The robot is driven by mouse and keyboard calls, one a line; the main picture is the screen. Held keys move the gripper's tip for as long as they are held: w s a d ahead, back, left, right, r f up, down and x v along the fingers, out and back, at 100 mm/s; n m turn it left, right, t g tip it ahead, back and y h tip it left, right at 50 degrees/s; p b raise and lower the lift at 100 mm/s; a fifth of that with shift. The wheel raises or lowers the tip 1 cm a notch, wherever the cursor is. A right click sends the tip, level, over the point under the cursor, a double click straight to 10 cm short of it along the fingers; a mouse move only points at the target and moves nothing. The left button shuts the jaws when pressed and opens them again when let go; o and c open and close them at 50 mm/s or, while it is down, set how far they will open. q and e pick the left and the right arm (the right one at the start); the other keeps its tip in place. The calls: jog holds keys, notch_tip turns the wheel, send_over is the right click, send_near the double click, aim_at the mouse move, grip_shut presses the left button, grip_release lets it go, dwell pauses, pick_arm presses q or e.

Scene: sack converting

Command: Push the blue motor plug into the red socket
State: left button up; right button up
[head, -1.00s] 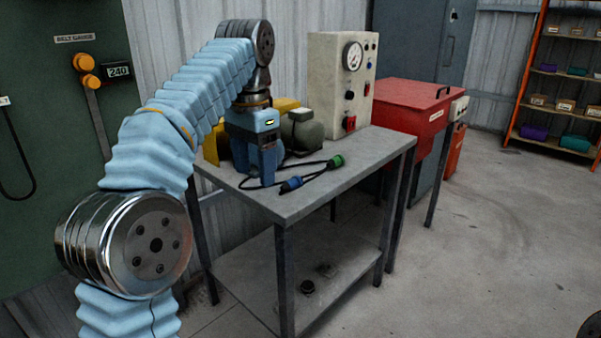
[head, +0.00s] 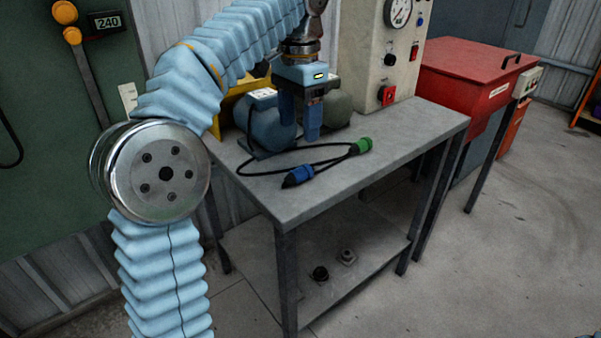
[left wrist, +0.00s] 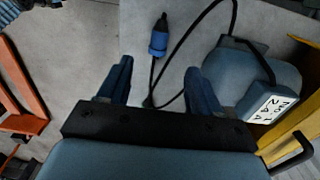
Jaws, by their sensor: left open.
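The blue plug (head: 298,176) lies on the grey table near its front edge, on a black cable. It also shows in the left wrist view (left wrist: 158,42), beyond the fingertips and between their lines. The red socket (head: 386,95) is low on the front of the pale control panel. My left gripper (head: 306,138) points down above the table, behind the blue plug and in front of the motors. In the left wrist view its two fingers (left wrist: 158,70) are spread with nothing between them but cable farther off. My right gripper is not in view.
A green plug (head: 361,146) lies right of the blue one. A blue motor (head: 267,130) stands close to my left gripper, with a greenish motor (head: 338,108) beside it. A red cabinet (head: 470,75) stands beyond the table's right end. The table's front right surface is clear.

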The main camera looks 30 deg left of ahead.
pick_arm(q)
jog(key=b, duration=0.1)
send_over(299, 169)
notch_tip(299, 169, down, 5)
jog(key=shift+w+f, duration=0.15)
jog(key=shift+f+b, duration=0.85)
jog(key=shift+f, duration=1.95)
jog(key=shift+c, duration=0.3)
jog(key=c, duration=1.1)
jog(key=shift+r, duration=0.15)
